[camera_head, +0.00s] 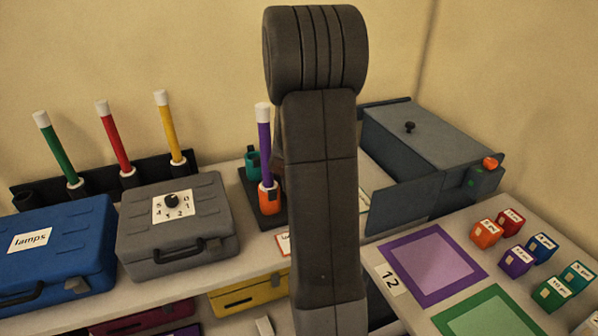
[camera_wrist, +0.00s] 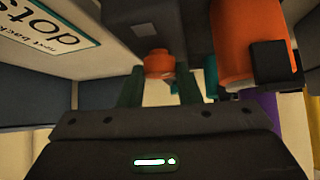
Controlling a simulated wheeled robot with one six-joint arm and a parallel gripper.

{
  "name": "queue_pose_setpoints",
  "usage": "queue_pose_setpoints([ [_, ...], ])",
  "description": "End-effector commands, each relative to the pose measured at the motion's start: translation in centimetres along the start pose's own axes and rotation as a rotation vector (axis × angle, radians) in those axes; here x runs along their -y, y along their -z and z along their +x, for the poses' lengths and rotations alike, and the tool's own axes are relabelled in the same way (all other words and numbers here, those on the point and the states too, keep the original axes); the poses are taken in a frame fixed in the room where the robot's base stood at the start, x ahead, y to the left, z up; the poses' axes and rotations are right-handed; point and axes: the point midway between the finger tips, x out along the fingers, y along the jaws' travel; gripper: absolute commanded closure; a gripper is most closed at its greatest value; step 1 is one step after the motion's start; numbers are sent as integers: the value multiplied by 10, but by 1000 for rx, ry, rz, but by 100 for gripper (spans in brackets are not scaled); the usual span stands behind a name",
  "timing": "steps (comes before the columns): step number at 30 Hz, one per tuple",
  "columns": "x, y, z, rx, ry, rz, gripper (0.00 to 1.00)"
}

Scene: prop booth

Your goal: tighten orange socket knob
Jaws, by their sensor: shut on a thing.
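The orange socket (camera_head: 268,199) stands on a dark base, with a purple wand (camera_head: 264,140) upright in it. In the wrist view the orange socket (camera_wrist: 243,40) is at the upper right with a dark block on its side. A small round orange knob (camera_wrist: 158,66) is left of it, below a dark block. My gripper (camera_wrist: 160,88) is shut on this knob, one finger on each side. In the head view my arm hides the gripper and the knob. I cannot tell how far the knob is turned.
A teal socket (camera_head: 252,162) stands behind the orange one. A grey case (camera_head: 205,240) with a dial and a blue case (camera_head: 60,255) lie left. A grey-blue box (camera_head: 425,135) stands right. A white sign (camera_wrist: 45,30) is close by in the wrist view.

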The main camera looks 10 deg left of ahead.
Motion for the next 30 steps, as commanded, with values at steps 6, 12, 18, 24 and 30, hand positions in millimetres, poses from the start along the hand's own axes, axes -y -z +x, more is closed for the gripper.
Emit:
queue_pose_setpoints([
  [6, 2, 6, -6, 5, -45, 48, 92],
  [12, 3, 6, -6, 2, -90, 93, 92],
  [18, 4, 6, -5, -2, -134, 137, 92],
  [24, 4, 5, -4, -5, -181, 183, 92],
  [30, 4, 4, -2, -9, -224, 223, 92],
])
